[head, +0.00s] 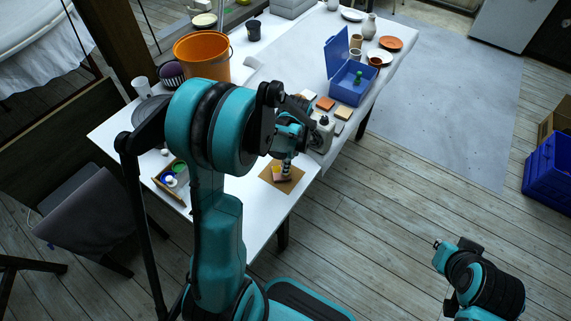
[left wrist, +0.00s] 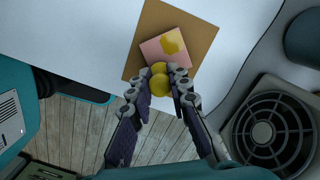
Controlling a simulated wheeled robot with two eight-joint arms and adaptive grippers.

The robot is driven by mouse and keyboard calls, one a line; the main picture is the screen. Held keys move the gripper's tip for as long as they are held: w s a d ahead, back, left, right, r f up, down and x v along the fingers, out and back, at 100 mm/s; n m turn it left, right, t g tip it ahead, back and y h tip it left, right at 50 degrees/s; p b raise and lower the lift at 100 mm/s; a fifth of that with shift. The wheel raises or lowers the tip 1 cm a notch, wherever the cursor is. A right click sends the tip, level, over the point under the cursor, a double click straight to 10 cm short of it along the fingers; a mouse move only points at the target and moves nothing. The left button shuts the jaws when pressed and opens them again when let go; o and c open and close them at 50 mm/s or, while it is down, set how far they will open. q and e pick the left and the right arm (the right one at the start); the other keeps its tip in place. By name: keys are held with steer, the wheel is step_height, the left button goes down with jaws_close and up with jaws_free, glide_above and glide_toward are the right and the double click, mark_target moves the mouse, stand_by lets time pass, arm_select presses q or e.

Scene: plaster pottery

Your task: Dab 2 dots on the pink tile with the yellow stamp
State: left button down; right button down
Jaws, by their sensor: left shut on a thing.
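The pink tile (left wrist: 152,50) lies on a brown board (left wrist: 203,32) at the table edge, with one yellow patch at its right side. Both also show in the head view, the tile (head: 280,177) mostly under my left gripper (head: 287,160). In the left wrist view my left gripper (left wrist: 160,88) is shut on the yellow stamp (left wrist: 157,82), its rounded yellow parts showing between the fingers. The stamp overlaps the tile's near edge in that view; I cannot tell whether it touches.
A wooden tray (head: 172,182) with small pots is left of my arm. Several coloured tiles, a blue open box (head: 350,88) and an orange bucket (head: 203,55) stand farther back on the white table (head: 290,60). A blue crate (head: 548,170) is on the floor at right.

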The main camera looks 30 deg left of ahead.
arm_select(q)
steer(key=shift+f+b, duration=0.35)
steer(key=shift+f, duration=0.05)
stand_by(0.4)
stand_by(0.4)
step_height(320, 180, up, 5)
steer(key=p, duration=0.3)
steer(key=shift+f+p, duration=0.1)
steer(key=shift+p, duration=0.2)
steer(key=shift+f, duration=0.1)
